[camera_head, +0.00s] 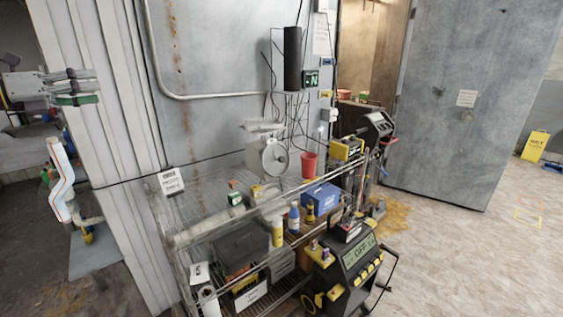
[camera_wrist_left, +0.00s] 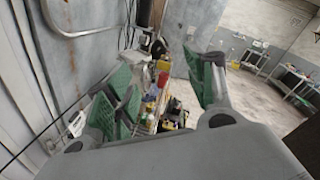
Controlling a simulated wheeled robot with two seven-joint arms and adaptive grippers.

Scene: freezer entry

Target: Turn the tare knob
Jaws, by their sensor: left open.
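A pale grey scale (camera_head: 266,150) with a round dial (camera_head: 275,157) on its front stands at the back of the wire shelf unit. I cannot make out a separate tare knob on it; it is too small to tell. My left gripper (camera_head: 76,87) is at the upper left, open and empty, well to the left of the scale and apart from it. In the left wrist view its green-padded fingers (camera_wrist_left: 162,90) are spread, with the shelf area beyond and between them. My right gripper is not in view.
The wire shelf unit (camera_head: 186,287) holds bottles, a blue box (camera_head: 321,199) and a red cup (camera_head: 309,165). A black machine with a display (camera_head: 357,254) stands at its front right. A ribbed wall panel (camera_head: 103,140) is close to my left gripper. Floor at right is mostly free.

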